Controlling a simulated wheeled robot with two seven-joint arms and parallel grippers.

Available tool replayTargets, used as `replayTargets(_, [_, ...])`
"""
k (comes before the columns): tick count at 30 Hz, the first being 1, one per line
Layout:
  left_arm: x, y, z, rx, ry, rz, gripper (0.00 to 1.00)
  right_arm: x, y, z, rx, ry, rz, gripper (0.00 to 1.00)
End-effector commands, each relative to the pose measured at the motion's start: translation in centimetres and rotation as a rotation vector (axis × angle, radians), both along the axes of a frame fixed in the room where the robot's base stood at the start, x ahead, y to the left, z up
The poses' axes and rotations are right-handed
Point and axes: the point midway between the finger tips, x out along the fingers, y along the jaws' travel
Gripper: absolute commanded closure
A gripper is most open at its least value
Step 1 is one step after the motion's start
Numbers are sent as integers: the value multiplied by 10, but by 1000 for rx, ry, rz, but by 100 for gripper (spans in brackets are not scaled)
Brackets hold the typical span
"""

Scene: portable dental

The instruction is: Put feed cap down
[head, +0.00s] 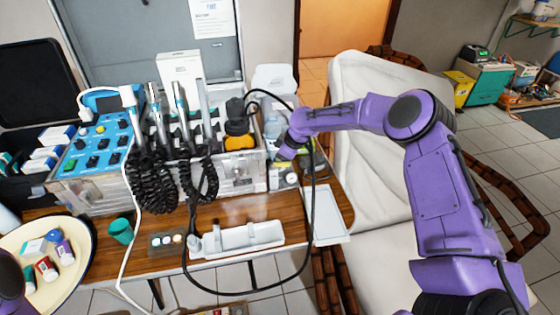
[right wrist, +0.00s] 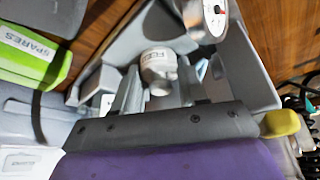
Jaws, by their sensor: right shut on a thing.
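The feed cap (right wrist: 158,66), a small white cylinder with lettering on its side, is between the fingers of my right gripper (right wrist: 158,92) in the right wrist view. The gripper is shut on it, over a grey walled holder (right wrist: 245,72). In the head view my right gripper (head: 284,152) is at the right end of the dental unit, above the gauge block (head: 285,180). I cannot make out the cap there. Whether the cap touches the holder is unclear. My left gripper is not in view.
A round pressure gauge (right wrist: 214,18) stands close beside the cap. A green box marked SPARES (right wrist: 28,52) is at left. On the wooden table (head: 275,208), a pale empty tray (head: 328,216) lies at right and a white tray (head: 240,238) in front. A black hose (head: 311,215) loops past the table.

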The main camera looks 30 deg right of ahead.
Motion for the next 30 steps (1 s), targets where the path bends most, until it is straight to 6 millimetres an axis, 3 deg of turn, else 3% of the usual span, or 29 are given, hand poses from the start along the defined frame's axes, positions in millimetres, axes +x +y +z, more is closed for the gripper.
replayTargets(1, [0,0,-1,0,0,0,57,0,0,-1,0,0,0,51])
replayTargets(3, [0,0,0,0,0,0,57,0,0,-1,0,0,0,32])
replayTargets(14, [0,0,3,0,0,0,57,0,0,7,0,-1,0,32])
replayTargets(17, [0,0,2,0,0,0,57,-5,-5,23,1,-3,-1,32])
replayTargets(24, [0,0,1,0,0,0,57,-24,-22,80,1,-4,-1,32])
replayTargets(30, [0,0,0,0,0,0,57,-35,-31,108,1,-1,0,32])
